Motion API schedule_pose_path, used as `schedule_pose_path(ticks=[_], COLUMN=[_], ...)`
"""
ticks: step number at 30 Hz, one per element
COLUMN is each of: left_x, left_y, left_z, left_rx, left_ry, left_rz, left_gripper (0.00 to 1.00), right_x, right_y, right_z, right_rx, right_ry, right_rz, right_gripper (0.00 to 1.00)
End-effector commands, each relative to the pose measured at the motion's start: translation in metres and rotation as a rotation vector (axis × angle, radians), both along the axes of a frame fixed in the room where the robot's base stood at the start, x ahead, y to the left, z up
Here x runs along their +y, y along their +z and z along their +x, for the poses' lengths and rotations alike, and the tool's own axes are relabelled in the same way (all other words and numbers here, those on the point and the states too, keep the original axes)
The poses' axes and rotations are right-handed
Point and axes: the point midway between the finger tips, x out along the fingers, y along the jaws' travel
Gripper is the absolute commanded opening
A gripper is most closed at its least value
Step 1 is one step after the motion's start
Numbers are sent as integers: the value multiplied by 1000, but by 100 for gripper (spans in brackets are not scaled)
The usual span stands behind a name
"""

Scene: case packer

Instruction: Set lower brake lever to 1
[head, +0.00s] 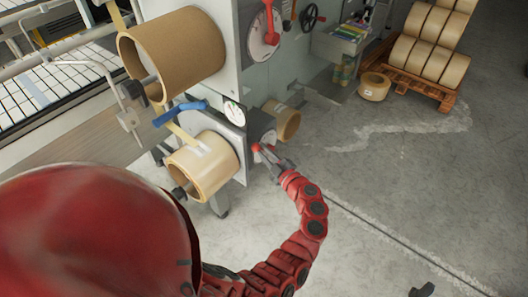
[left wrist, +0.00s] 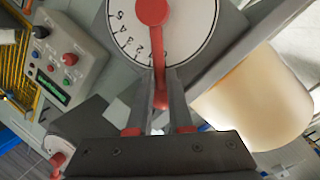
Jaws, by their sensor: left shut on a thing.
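The lower brake lever is a red handle on a round dial (head: 262,130) low on the machine's side panel. My left gripper (head: 275,163) is at this lever's red end (head: 257,147). In the left wrist view, the white dial face (left wrist: 192,28) shows several numbers, and the red lever (left wrist: 157,58) runs from its hub down between my fingers (left wrist: 163,92). The gripper is shut on the lever. The lever lies close to the 2; its exact reading is partly hidden. A dark piece at the head view's bottom right may be my right gripper; its jaws cannot be made out.
The upper dial with a red lever (head: 268,22) is above. Brown rolls (head: 175,50) and (head: 205,165) stick out at the left. A pallet of rolls (head: 430,45) stands at the back right. The concrete floor (head: 420,180) on the right is clear. A button panel (left wrist: 65,55) shows in the wrist view.

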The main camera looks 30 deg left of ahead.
Motion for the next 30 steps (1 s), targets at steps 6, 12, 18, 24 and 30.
schedule_pose_path(ticks=[6, 12, 18, 24, 30], left_x=[0, 0, 0, 0, -1], left_y=[0, 0, -1, 6, 17], left_z=[0, 0, 0, 2, 11], left_rx=[1, 1, 1, 31, 169], left_ry=[1, 1, 0, 1, -2], left_rz=[0, 0, -1, 2, 10], left_gripper=[0, 0, 0, 0, 0], right_x=[0, 0, 0, 0, 0], right_y=[0, 0, 0, 13, 50], right_z=[0, 0, 0, 0, 0], right_rx=[0, 0, 0, 0, 0], right_ry=[0, 0, 0, 0, 0], right_rz=[0, 0, 0, 0, 0], right_gripper=[50, 50, 50, 50, 50])
